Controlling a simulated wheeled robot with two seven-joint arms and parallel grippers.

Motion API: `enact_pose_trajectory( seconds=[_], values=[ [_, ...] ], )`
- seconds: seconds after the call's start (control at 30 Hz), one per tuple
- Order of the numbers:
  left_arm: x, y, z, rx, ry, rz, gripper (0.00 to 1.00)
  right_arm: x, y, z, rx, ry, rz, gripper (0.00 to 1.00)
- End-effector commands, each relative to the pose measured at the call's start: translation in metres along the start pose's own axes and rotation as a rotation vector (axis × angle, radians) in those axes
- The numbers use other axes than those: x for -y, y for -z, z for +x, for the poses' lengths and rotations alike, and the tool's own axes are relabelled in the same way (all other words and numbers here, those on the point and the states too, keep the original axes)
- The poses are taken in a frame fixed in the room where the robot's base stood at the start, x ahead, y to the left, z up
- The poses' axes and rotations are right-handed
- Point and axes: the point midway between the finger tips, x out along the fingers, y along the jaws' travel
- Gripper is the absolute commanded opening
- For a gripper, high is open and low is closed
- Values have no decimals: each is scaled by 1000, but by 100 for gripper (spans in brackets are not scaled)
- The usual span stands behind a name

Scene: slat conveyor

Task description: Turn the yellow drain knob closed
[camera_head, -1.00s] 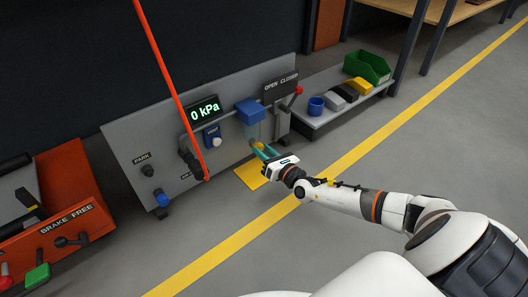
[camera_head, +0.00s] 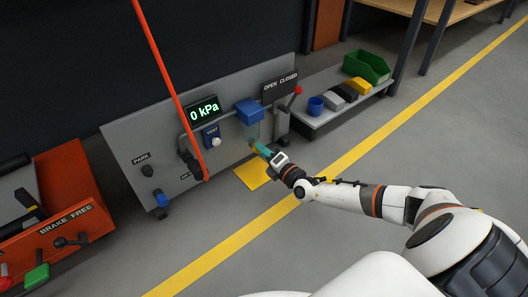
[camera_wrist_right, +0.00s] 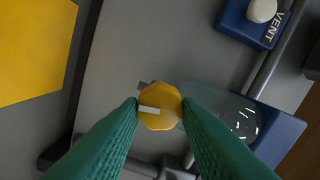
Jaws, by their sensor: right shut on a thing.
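The yellow drain knob (camera_wrist_right: 160,106) sits between the teal fingers of my right gripper (camera_wrist_right: 161,108) in the wrist view. The fingers are shut on its two sides. A pale mark on the knob points left in that view. In the head view my right gripper (camera_head: 261,149) is at the lower end of the clear filter bowl (camera_head: 252,131) under a blue housing (camera_head: 249,110); the knob is mostly hidden by the fingers there. My left gripper is not in view.
A grey panel (camera_head: 130,150) carries the 0 kPa display (camera_head: 204,110) and a blue vent block (camera_head: 211,139). A red hose (camera_head: 170,80) hangs in front. A red-tipped lever (camera_head: 298,91) stands right. A yellow floor patch (camera_head: 250,175) lies below the gripper. A low shelf (camera_head: 318,122) holds bins.

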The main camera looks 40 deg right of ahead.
Motion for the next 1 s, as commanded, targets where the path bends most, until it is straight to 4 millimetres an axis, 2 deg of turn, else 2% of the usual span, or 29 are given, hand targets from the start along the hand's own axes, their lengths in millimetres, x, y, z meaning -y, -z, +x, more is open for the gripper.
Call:
enact_pose_trajectory(
  seconds=[0.4, 0.97, 1.0],
  values=[
    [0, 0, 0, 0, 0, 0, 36, -2, 0, -1, 1, -2, 198, 7],
    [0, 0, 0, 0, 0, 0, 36, -2, 0, -1, 0, -2, 231, 8],
    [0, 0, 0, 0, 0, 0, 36, -2, 0, -1, 0, -2, 231, 34]
  ],
)
